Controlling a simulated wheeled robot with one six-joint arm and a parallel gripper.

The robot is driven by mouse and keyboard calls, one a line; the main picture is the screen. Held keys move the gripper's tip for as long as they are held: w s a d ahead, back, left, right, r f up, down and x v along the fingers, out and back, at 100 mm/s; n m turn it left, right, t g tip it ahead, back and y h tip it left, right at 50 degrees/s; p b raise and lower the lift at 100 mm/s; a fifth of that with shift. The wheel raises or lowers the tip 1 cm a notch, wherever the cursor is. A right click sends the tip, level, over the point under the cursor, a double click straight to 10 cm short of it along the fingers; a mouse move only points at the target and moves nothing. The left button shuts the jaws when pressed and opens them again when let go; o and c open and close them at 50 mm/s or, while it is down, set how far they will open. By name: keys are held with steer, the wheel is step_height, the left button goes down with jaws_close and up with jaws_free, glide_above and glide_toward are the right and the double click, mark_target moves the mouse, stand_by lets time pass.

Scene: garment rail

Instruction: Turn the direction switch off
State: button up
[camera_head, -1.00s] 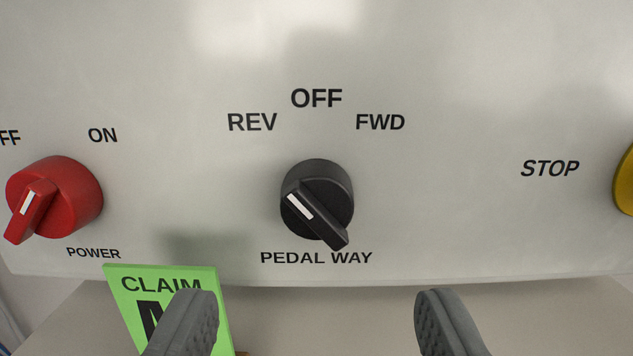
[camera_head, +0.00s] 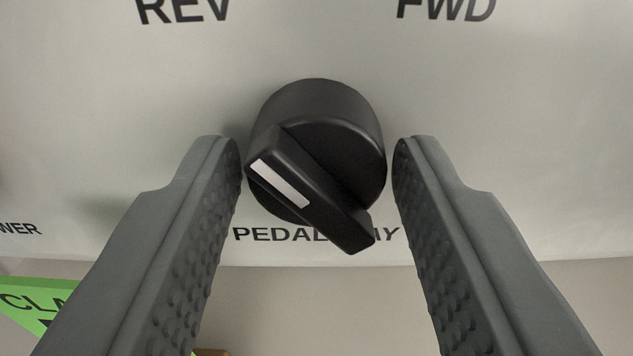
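The direction switch (camera_head: 345,140) is a black round knob with a raised bar handle on a pale panel. The white mark (camera_head: 280,183) on its bar lies at the upper left end, so the bar slants toward the REV label (camera_head: 184,10). The FWD label (camera_head: 447,9) is at the upper right; the OFF label is out of view now. My gripper (camera_head: 317,160) is open, with one grey finger on each side of the knob. A narrow gap shows at each fingertip, and I see no clear contact.
The pale panel (camera_head: 520,150) is bare to the right of the knob. The PEDAL WAY label (camera_head: 275,234) is partly hidden by the bar. A green CLAIM card (camera_head: 35,300) is at the lower left, partly behind the left finger.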

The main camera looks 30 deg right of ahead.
steer(key=c, duration=0.6)
steer(key=shift+o, duration=0.2)
steer(key=shift+m, duration=0.4)
steer(key=m, duration=0.3)
steer(key=shift+m, duration=2)
steer(key=o, duration=1)
